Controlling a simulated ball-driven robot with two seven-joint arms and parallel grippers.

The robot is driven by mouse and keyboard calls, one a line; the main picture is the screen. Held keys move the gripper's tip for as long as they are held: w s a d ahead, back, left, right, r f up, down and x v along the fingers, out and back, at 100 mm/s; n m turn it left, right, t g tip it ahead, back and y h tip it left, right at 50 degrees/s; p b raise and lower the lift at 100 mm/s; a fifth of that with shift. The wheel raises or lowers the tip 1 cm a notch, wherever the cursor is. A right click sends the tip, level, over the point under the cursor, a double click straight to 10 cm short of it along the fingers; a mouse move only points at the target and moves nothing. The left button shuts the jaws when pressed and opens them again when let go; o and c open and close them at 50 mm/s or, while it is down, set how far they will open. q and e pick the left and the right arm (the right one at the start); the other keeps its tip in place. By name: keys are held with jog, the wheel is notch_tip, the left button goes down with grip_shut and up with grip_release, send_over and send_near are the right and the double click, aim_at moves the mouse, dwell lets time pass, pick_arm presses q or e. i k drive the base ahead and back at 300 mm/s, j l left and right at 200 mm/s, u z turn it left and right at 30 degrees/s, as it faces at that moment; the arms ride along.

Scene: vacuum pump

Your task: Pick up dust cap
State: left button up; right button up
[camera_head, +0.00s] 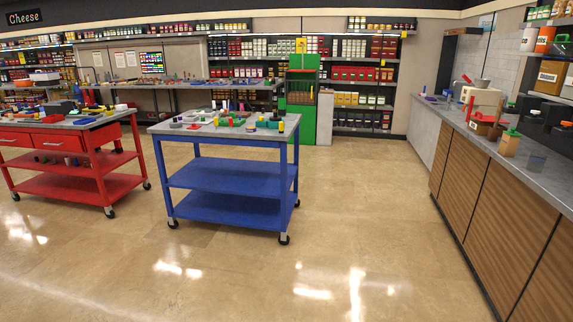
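I cannot make out a dust cap for certain. Many small coloured parts (238,118) lie on the grey top of a blue cart (232,177) in the middle of the view, too small to tell apart. More small items (90,108) lie on a red cart (68,161) at the left. Neither of my grippers is in view.
A counter (470,130) with wooden fronts runs along the right, with containers and devices on it. A long grey workbench (195,85) and a green cabinet (301,98) stand behind the blue cart. Stocked shelves line the back wall. The tiled floor (340,230) in front is clear.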

aim_at(275, 118)
jog(key=i, duration=2.9)
